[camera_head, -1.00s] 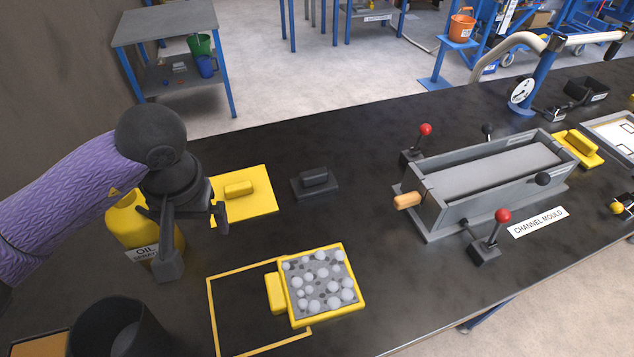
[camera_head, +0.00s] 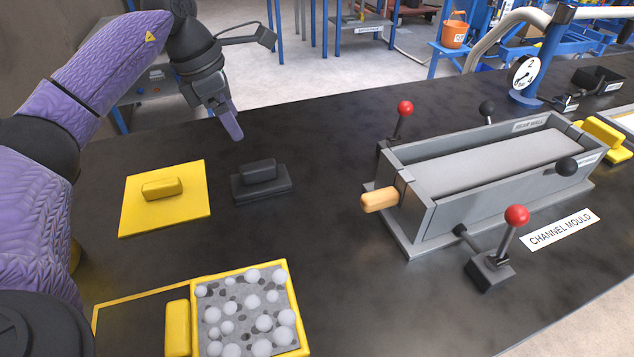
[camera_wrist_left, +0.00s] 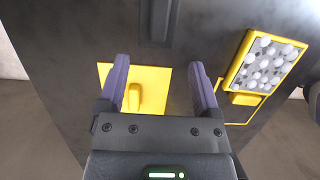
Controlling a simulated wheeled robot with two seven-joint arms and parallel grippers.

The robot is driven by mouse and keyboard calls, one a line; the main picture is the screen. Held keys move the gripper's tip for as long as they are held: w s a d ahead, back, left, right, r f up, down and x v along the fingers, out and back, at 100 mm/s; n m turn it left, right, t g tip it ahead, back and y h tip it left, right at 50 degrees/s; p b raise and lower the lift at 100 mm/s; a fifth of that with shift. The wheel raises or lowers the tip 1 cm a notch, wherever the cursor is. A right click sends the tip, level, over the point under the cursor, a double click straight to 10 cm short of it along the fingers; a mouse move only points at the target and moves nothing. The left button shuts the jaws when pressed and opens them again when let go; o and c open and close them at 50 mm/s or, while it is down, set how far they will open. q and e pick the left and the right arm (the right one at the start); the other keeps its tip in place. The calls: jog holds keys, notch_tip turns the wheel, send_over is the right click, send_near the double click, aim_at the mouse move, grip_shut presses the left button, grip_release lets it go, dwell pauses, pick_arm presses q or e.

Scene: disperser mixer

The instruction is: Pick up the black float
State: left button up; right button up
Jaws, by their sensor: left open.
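The black float (camera_head: 260,182), a flat dark plate with a block handle on top, lies on the black bench right of the yellow float. My left gripper (camera_head: 250,85) is open and empty, above and behind the black float in the head view, apart from it. In the left wrist view the black float (camera_wrist_left: 158,22) shows at the top edge, partly cut off, beyond the open fingers (camera_wrist_left: 159,65). My right gripper is not in view.
A yellow float (camera_head: 165,198) lies left of the black one. A yellow-rimmed tray of grey balls (camera_head: 291,290) stands in front. The channel mould (camera_head: 432,215) with red-knobbed levers stands right. The bench between float and mould is clear.

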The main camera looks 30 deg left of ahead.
aim_at(257, 164)
pick_arm(q)
jog(key=shift+w+f, duration=0.1)
jog(key=shift+f, duration=0.3)
jog(key=b+x, duration=0.5)
jog(key=x, duration=0.4)
jog(key=shift+f+b, duration=0.1)
jog(key=shift+b, duration=0.3)
jog(key=shift+c, duration=0.7)
jog(key=c, duration=1)
grip_shut()
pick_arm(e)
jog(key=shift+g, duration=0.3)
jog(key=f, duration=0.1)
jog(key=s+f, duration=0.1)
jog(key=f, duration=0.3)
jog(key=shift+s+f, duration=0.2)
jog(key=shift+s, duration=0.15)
